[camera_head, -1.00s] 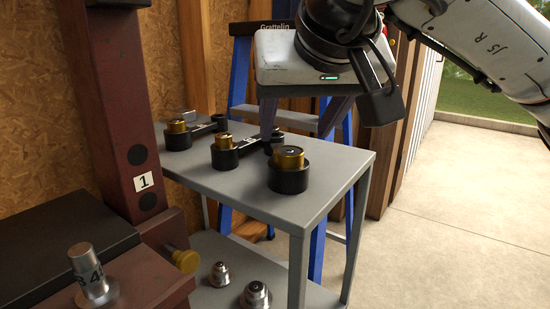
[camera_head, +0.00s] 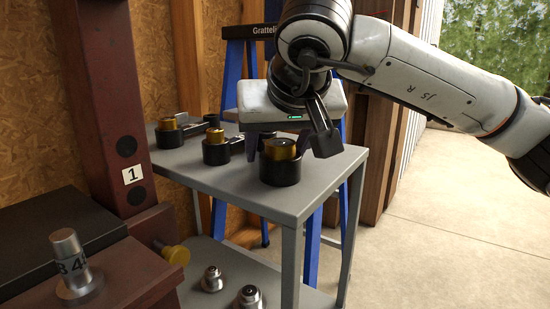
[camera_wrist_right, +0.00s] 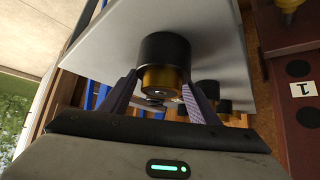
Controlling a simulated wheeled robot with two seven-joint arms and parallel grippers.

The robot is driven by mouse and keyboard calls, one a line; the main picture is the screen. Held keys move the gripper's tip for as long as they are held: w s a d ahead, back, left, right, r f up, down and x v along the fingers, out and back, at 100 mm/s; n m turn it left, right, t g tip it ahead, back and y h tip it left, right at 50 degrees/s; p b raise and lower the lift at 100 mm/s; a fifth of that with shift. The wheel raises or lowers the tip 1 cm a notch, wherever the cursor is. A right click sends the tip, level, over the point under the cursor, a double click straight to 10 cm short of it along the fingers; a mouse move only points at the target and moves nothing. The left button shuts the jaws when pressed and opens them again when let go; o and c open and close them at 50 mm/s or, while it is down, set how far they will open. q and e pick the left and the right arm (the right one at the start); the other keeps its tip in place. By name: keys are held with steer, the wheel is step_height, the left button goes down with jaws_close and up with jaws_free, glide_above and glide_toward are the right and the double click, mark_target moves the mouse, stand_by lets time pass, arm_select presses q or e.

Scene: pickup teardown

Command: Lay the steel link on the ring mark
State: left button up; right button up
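My right gripper (camera_head: 275,138) hangs over the near end of the grey shelf, above the nearest black cup (camera_head: 281,172) with its brass cylinder (camera_head: 283,148). In the right wrist view its two fingers stand apart on either side of the brass cylinder (camera_wrist_right: 161,80); I cannot tell whether they touch it. A small grey metal piece (camera_wrist_right: 151,102) shows partly behind that cylinder; I cannot tell if it is the steel link. No ring mark can be made out. My left gripper is out of view.
Two more black cups with brass tops (camera_head: 216,150) stand farther along the grey shelf (camera_head: 225,182). Steel parts (camera_head: 212,279) sit on the lower shelf. A red post (camera_head: 105,100) and a bench with a metal peg (camera_head: 70,262) are at left; a blue ladder (camera_head: 313,245) stands behind.

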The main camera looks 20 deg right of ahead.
jaws_close()
